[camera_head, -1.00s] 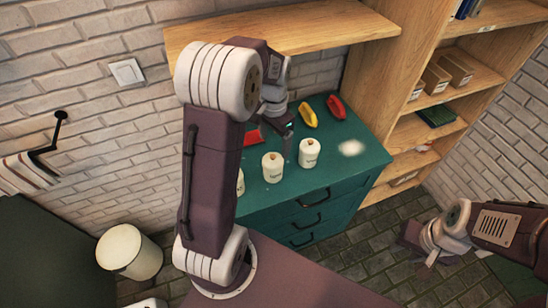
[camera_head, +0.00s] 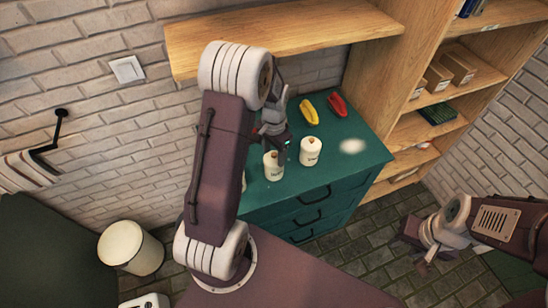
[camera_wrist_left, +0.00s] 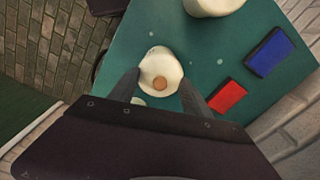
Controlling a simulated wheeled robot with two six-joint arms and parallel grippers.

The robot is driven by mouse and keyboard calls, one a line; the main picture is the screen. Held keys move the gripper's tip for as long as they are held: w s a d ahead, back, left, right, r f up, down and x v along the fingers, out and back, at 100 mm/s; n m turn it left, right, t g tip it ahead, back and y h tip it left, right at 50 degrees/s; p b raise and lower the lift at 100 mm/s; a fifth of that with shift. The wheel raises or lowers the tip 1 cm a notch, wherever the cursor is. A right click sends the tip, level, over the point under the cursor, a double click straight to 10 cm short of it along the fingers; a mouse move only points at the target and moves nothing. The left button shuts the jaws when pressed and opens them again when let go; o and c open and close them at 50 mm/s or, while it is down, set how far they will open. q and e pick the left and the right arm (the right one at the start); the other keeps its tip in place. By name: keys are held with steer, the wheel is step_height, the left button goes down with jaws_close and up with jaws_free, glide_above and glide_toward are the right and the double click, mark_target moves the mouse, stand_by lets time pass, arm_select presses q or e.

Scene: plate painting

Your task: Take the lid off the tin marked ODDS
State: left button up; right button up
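Three white tins stand on the green cabinet top: a middle tin (camera_head: 273,167), a right tin (camera_head: 311,151), and a left one mostly hidden behind my left arm. The middle and right tins have lids with small brown knobs; their dark lettering is too small to read. My left gripper (camera_head: 277,150) is just above the middle tin. In the left wrist view, my open left gripper (camera_wrist_left: 162,91) has its fingers apart around the line of a knobbed lid (camera_wrist_left: 160,68); contact cannot be told. My right gripper (camera_head: 424,253) is away at the right, its opening unclear.
A yellow thing (camera_head: 309,112) and a red thing (camera_head: 337,104) lie at the back of the cabinet (camera_head: 350,180). A red block (camera_wrist_left: 227,96) and a blue block (camera_wrist_left: 270,52) lie near the tin. A wooden shelf (camera_head: 270,38) overhangs the back.

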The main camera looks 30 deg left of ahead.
arm_select(q)
steer(key=shift+s, duration=0.1)
steer(key=c, duration=0.5)
steer(key=shift+c, duration=0.5)
steer(key=shift+s+d, duration=0.1)
steer(key=shift+r, duration=0.25)
jaws_close()
steer(key=r, duration=0.2)
steer(key=w+d+r, duration=0.1)
steer(key=r, duration=0.1)
steer(key=shift+b, duration=0.4)
steer(key=w+d+r, duration=0.3)
steer(key=d+r, duration=0.3)
steer(key=d, duration=0.4)
steer(key=shift+w+r+b, duration=0.15)
steer(key=shift+r+b, duration=0.1)
steer(key=shift+b, duration=0.1)
